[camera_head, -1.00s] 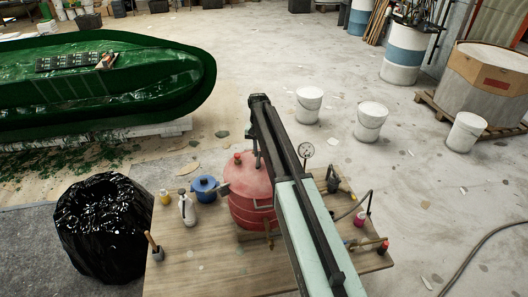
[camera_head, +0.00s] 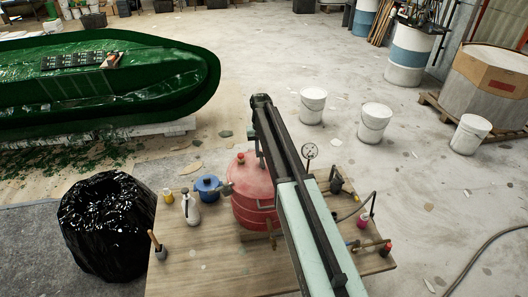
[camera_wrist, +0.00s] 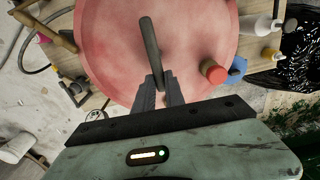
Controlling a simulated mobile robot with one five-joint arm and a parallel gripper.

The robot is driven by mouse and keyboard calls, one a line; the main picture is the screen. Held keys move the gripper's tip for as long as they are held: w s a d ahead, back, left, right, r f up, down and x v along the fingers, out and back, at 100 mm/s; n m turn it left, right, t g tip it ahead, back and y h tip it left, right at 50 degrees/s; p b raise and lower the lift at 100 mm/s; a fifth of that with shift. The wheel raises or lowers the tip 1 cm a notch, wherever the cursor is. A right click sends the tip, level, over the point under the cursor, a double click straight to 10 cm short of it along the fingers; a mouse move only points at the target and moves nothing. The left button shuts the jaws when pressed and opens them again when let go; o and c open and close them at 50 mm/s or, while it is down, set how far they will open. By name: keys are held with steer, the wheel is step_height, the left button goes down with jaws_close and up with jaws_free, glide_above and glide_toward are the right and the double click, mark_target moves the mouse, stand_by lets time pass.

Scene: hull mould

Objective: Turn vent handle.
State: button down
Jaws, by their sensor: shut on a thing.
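The red round pot (camera_head: 250,185) stands on the wooden table; its domed red lid also fills the top of the wrist view (camera_wrist: 110,50). The vent handle is a dark grey bar (camera_wrist: 149,40) standing over the lid in the wrist view. My gripper (camera_wrist: 160,80) has its two fingers closed around the handle's near end. A red knob (camera_wrist: 213,71) sits on the lid just right of the fingers. In the head view my arm covers the right part of the pot, and my fingertips are hidden there.
A blue pot (camera_head: 207,187) and a white spray bottle (camera_head: 190,207) stand left of the red pot. A gauge (camera_head: 310,151) and a hose (camera_head: 355,211) are on the right. A black bag (camera_head: 105,225) stands beside the table (camera_head: 215,270). White buckets (camera_head: 374,122) stand behind.

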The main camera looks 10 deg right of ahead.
mark_target(261, 154)
steer(key=c, duration=1.4)
jaws_free()
steer(key=shift+s+a, duration=0.1)
steer(key=shift+s, duration=0.1)
steer(key=shift+w, duration=0.1)
step_height(261, 154, up, 8)
steer(key=p, duration=0.8)
steer(key=shift+f, duration=0.1)
